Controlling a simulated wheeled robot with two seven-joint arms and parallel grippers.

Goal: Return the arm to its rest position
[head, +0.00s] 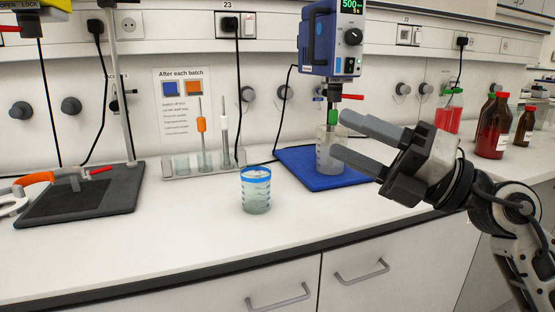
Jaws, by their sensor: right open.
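My right gripper (338,134) comes in from the right, above the bench. Its two grey fingers point left and are spread apart, with nothing between them that I can make out. The fingers overlap part of a clear beaker (325,157) that stands on a blue mat under the overhead stirrer. My left gripper is not in view.
A glass with a blue rim (256,190) stands near the bench front. The stirrer (330,40) hangs above the blue mat (298,165). A rack (198,168), a black stand base (80,202) and red bottles (492,127) stand around. The front bench (170,240) is clear.

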